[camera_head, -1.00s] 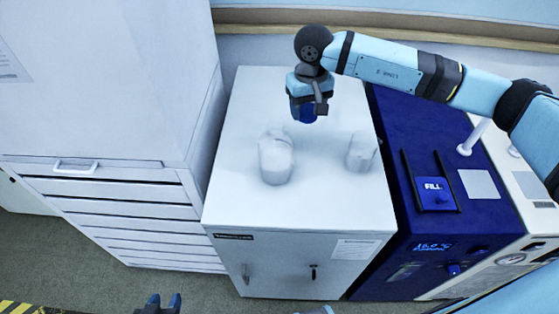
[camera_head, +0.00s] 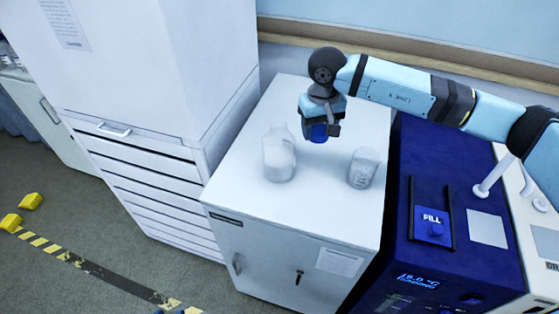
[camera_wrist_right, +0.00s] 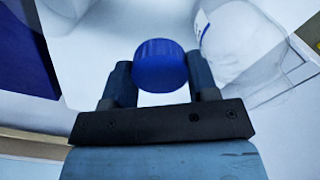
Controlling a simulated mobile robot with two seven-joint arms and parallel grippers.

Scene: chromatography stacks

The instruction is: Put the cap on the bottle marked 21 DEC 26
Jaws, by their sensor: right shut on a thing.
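My right gripper (camera_head: 322,126) is shut on a blue cap (camera_head: 318,133) and holds it above the far part of the white cabinet top. The cap also shows between the fingers in the right wrist view (camera_wrist_right: 160,66). A clear bottle with white contents (camera_head: 279,160) stands upright and uncapped on the cabinet, below and left of the gripper. It is partly visible right of the cap in the wrist view (camera_wrist_right: 235,45). No date can be read on it. My left gripper (camera_head: 180,311) barely shows at the bottom edge, and its jaws cannot be made out.
A glass beaker (camera_head: 363,168) stands on the white cabinet (camera_head: 330,210), right of the bottle. A blue unit marked FILL (camera_head: 450,265) is to the right, and a tall white drawer cabinet (camera_head: 150,190) is to the left. The cabinet's front top is clear.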

